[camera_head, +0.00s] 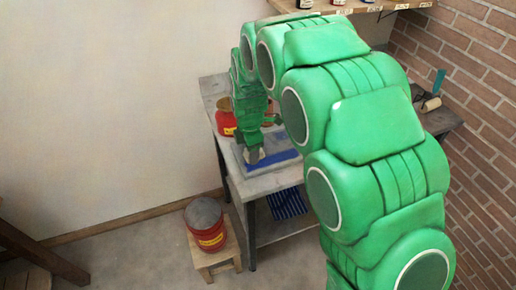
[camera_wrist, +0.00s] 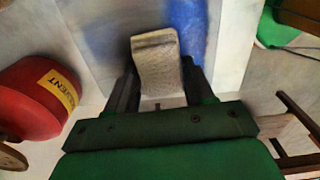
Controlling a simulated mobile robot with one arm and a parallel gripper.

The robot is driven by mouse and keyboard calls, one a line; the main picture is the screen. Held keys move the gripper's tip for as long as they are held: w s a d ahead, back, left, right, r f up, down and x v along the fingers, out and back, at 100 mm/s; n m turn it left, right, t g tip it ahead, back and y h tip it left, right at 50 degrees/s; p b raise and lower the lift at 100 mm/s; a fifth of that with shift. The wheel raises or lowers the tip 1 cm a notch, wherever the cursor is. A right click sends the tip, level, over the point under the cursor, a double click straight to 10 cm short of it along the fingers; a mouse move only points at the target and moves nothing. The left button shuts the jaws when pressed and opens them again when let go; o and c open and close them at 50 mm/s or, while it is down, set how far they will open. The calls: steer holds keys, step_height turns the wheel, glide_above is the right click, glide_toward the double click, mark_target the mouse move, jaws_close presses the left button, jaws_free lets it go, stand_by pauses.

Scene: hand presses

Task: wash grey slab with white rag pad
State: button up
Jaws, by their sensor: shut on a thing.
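The grey slab (camera_head: 262,168) lies on the table at the middle of the head view, with a blue smear (camera_head: 280,158) across it. In the wrist view the slab (camera_wrist: 105,28) fills the upper middle, and the blue smear (camera_wrist: 187,30) runs down it. My gripper (camera_head: 254,151) is over the slab. It is shut on the white rag pad (camera_wrist: 157,62), which sticks out between the fingers beside the smear. I cannot tell whether the pad touches the slab.
A red can (camera_head: 226,122) stands behind the slab; a red can with a yellow label (camera_wrist: 45,98) is left in the wrist view. Another red can (camera_head: 205,228) sits on a wooden stool (camera_head: 213,258). A blue striped cloth (camera_head: 286,203) lies below the tabletop. A brick wall (camera_head: 470,100) bounds the right.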

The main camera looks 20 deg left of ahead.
mark_target(295, 150)
steer(key=shift+s+a, duration=1.4)
steer(key=shift+s, duration=0.3)
steer(key=shift+s+d, duration=0.5)
steer(key=shift+d, duration=0.35)
steer(key=shift+w+d, duration=6.65)
steer(key=shift+w, duration=0.05)
step_height(295, 150, up, 8)
steer(key=shift+s+a, duration=0.1)
